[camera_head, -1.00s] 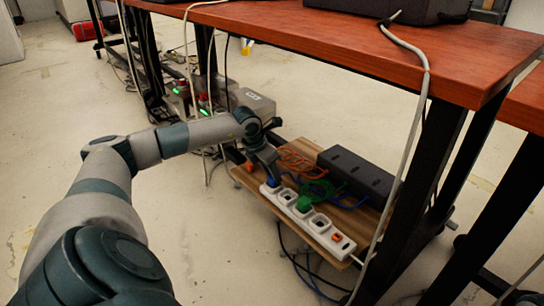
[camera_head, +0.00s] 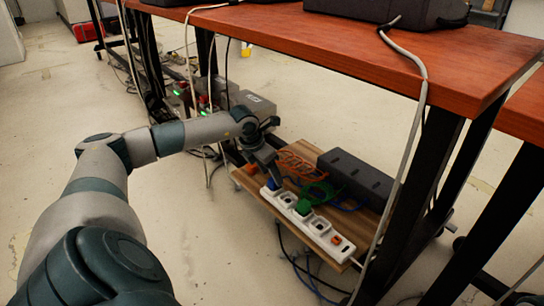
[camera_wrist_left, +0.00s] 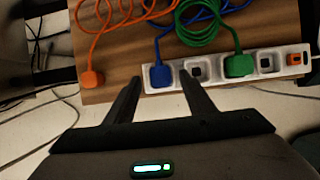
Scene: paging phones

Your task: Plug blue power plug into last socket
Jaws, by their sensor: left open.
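The blue power plug (camera_wrist_left: 160,77) sits at the end socket of the white power strip (camera_head: 318,226), the far end in the head view. In the wrist view that is the left end; the plug also shows in the head view (camera_head: 272,184). Its blue cord runs away from the strip. My left gripper (camera_wrist_left: 160,82) is open, with one fingertip on each side of the blue plug in the picture. I cannot tell whether they touch it. In the head view the gripper (camera_head: 271,174) is just above that end of the strip. My right gripper is not in view.
A green plug (camera_wrist_left: 239,65) sits in another socket, with empty sockets on either side. An orange plug (camera_wrist_left: 91,77) lies on the wooden board (camera_wrist_left: 120,45) left of the strip. A black box (camera_head: 357,178) is behind. The red-brown tabletop (camera_head: 330,45) overhangs the area.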

